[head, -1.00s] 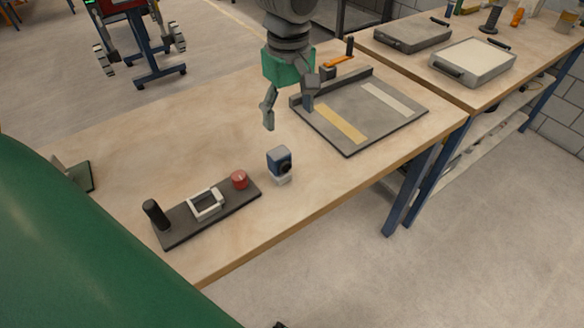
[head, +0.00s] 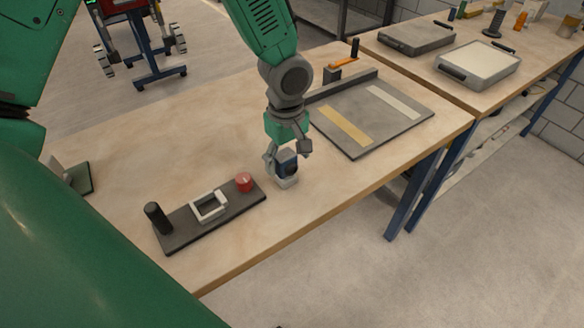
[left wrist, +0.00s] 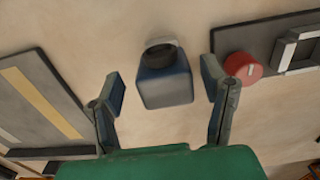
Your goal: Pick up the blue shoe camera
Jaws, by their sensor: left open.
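The blue shoe camera (head: 287,168), a small blue and grey block with a dark round lens, stands upright on a pale base on the wooden workbench (head: 135,130). In the left wrist view the camera (left wrist: 164,82) sits between the two fingers, with clear gaps on both sides. My left gripper (head: 287,153) reaches down from above, its fingers open around the camera's upper part; it also shows in the left wrist view (left wrist: 163,92). Its fingers hide part of the camera in the head view. My right gripper is not in view.
A dark plate (head: 188,232) with a black post, white frame and red knob (head: 244,182) lies left of the camera. A grey board (head: 375,125) with yellow and white strips lies right. Bare bench surrounds the camera; the bench's front edge is close.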

